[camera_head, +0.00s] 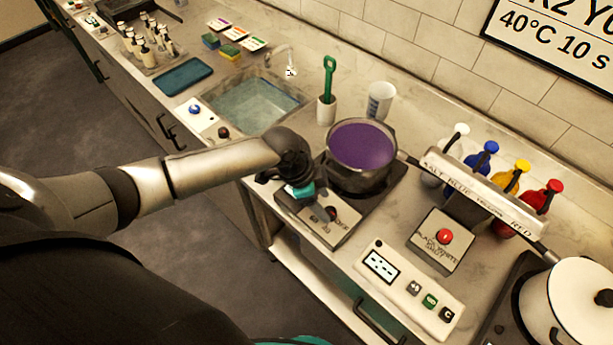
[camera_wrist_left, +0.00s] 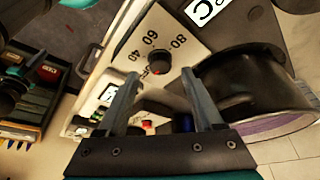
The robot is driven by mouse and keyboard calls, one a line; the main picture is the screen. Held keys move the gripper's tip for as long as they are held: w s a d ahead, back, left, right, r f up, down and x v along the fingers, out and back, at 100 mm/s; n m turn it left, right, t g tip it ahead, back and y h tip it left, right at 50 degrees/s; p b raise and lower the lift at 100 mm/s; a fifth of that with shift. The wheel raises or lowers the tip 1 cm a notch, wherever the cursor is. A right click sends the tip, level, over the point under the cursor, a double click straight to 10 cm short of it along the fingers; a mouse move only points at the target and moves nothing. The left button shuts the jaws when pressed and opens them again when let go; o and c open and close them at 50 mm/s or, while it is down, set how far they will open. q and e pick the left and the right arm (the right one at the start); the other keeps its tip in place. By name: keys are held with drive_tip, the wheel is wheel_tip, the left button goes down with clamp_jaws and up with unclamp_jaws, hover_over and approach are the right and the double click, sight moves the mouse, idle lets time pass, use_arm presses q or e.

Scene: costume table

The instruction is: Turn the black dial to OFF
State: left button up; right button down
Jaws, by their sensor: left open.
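The black dial (camera_head: 331,212) is on the front panel of the hot plate (camera_head: 318,228), below the pot (camera_head: 361,156). In the left wrist view the dial (camera_wrist_left: 159,62) shows with a red mark and the numbers 40, 60 and 80 beside it. I cannot read an OFF label. My left gripper (camera_head: 298,188) is over the plate's left edge, beside the pot. Its fingers (camera_wrist_left: 160,76) are spread and empty, with the dial seen between and beyond their tips. My right gripper is not in view.
The pot holds purple liquid. A control box (camera_head: 410,287) and a red-button box (camera_head: 436,240) stand to the right, before several coloured bottles. A white cup (camera_head: 380,101) and a green-handled tool (camera_head: 328,80) stand behind. A sink (camera_head: 252,104) lies left.

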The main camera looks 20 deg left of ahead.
use_arm(q)
drive_tip(key=v, duration=1.2)
drive_tip(key=shift+s+r, duration=0.1)
